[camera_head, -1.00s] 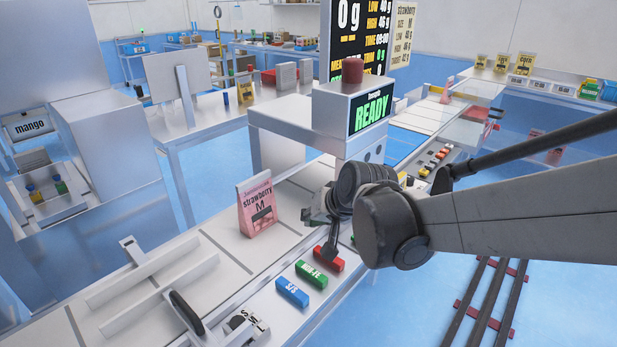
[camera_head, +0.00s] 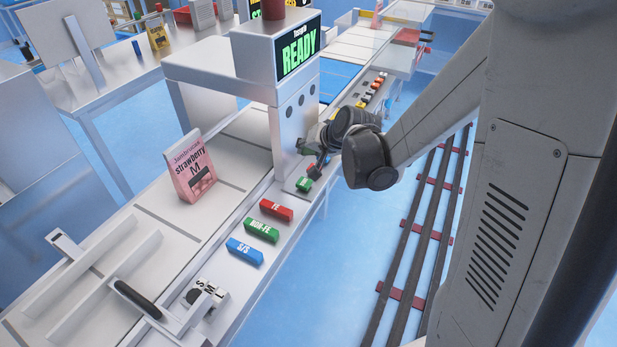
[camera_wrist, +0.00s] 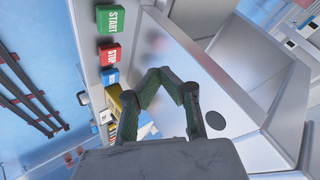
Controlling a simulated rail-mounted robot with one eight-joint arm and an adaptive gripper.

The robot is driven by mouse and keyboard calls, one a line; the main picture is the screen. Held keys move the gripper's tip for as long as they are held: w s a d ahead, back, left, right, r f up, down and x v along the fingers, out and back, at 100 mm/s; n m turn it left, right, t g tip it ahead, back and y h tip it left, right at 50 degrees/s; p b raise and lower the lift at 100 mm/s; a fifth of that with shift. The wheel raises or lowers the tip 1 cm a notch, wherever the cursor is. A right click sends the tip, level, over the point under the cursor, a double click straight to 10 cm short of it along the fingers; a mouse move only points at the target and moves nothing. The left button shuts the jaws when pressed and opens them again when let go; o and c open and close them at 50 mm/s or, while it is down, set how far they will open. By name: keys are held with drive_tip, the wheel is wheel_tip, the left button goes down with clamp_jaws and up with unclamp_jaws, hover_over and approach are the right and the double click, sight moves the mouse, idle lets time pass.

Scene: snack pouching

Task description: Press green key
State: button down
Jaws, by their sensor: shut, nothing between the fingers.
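My gripper (camera_head: 316,168) is shut and empty, beside the display tower's base. A green key (camera_head: 303,184) with unreadable lettering lies just below its tip; I cannot tell whether they touch. Nearer in the head view is a row of a red FE key (camera_head: 276,210), a green NON-FE key (camera_head: 261,230) and a blue S/S key (camera_head: 245,251), clear of the gripper. In the wrist view the closed fingertips (camera_wrist: 163,76) show right of a green START key (camera_wrist: 111,20), a red STOP key (camera_wrist: 109,54) and a blue key (camera_wrist: 109,76).
The tower's screen (camera_head: 298,49) reads READY. A pink strawberry M pouch (camera_head: 191,168) stands on the conveyor to the left. A selector knob (camera_head: 206,293) sits at the near end of the panel. More coloured buttons (camera_head: 372,92) lie farther along the line.

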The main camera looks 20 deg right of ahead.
sight(305, 182)
idle(0.3)
wheel_tip(305, 182, down, 9)
drive_tip(key=b, duration=0.6)
drive_tip(key=shift+r+b, duration=0.1)
drive_tip(key=shift+b, duration=0.2)
idle(1.1)
drive_tip(key=shift+f+b, duration=0.4)
drive_tip(key=shift+b, duration=0.15)
